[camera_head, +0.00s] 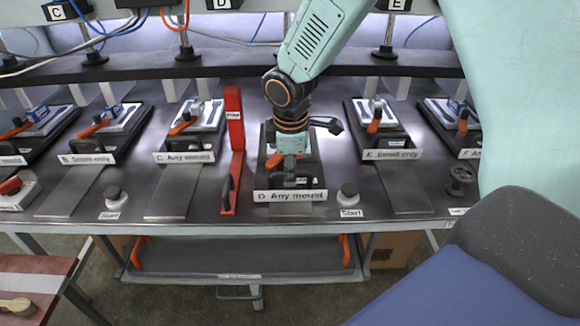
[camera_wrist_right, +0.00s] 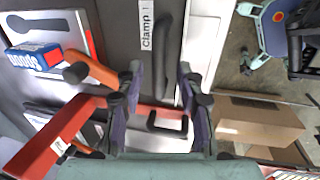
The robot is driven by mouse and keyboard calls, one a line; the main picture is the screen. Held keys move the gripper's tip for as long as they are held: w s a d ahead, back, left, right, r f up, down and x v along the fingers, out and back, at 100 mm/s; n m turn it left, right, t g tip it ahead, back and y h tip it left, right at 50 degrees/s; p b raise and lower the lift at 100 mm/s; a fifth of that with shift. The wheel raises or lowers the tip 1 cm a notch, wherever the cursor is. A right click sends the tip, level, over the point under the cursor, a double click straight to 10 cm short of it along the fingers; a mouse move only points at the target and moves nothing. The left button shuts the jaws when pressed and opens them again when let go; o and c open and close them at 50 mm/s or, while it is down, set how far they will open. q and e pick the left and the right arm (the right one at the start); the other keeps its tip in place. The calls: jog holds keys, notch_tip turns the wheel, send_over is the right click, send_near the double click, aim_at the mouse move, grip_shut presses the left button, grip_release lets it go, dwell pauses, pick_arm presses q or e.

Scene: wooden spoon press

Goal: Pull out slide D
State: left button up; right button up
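Slide D (camera_head: 262,196), a dark plate with a white front label, lies on the steel bench in the head view. Its label sits nearer the bench front than the labels of slides C and E. My right gripper (camera_head: 289,172) points down over slide D and hides much of it. In the right wrist view its two dark fingers (camera_wrist_right: 160,78) stand apart, with a black handle (camera_wrist_right: 167,126) showing between them. I cannot tell whether they touch it. An orange clamp lever (camera_wrist_right: 92,70) lies left of the fingers. My left gripper is in neither view.
A tall red bar (camera_head: 235,118) stands just left of slide D. Slide C (camera_head: 184,157) and slide E (camera_head: 391,154) flank it. A round start button (camera_head: 348,194) is right of its label. A cart (camera_head: 240,262) stands below the bench edge.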

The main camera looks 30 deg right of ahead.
jog(key=shift+d+f, duration=0.1)
jog(key=shift+d, duration=0.1)
jog(key=c, duration=0.5)
grip_shut()
jog(key=shift+w, duration=0.1)
